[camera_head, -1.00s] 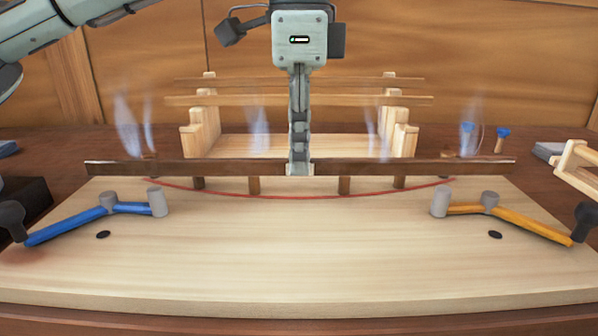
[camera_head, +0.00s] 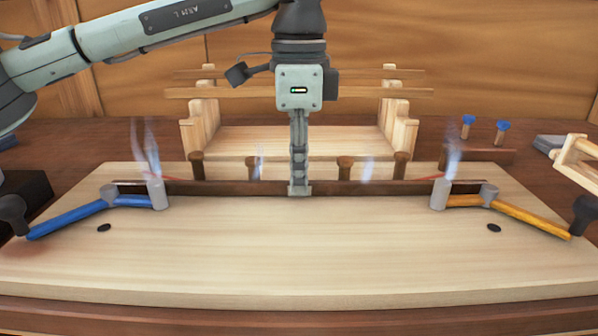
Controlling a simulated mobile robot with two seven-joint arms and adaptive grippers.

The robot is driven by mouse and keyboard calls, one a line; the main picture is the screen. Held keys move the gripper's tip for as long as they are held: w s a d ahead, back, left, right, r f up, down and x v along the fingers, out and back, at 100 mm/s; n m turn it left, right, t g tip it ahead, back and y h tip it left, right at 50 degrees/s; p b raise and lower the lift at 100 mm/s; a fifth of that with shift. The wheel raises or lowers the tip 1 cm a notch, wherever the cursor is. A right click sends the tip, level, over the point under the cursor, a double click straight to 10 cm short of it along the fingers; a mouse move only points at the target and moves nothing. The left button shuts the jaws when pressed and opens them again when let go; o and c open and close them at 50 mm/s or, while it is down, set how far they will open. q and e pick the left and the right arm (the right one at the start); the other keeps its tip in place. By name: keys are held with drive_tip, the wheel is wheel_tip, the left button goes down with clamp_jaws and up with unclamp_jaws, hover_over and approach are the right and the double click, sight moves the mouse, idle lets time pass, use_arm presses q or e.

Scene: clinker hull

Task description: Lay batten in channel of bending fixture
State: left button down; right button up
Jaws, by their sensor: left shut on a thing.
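The batten (camera_head: 235,188) is a long, straight dark-brown strip, level across the back of the pale board of the bending fixture (camera_head: 300,255). My left gripper (camera_head: 299,190) is shut on its middle, pointing down. The batten is in front of the brown pegs (camera_head: 344,167) and behind the grey posts of the blue lever (camera_head: 130,200) and the orange lever (camera_head: 463,200). I cannot tell whether it touches the board. Light wisps rise around it. The red curved line is mostly hidden, with short bits showing near the ends. My right gripper is not in view.
A wooden rack (camera_head: 290,142) with thin strips stands behind the fixture. Blue-topped pegs (camera_head: 502,131) and a pale wooden frame (camera_head: 580,160) are at the right. The front of the board is clear apart from two black ovals.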

use_arm(q)
drive_tip(key=shift+f, duration=0.1)
drive_tip(key=c, duration=1.9)
unclamp_jaws()
drive_tip(key=shift+o, duration=1.4)
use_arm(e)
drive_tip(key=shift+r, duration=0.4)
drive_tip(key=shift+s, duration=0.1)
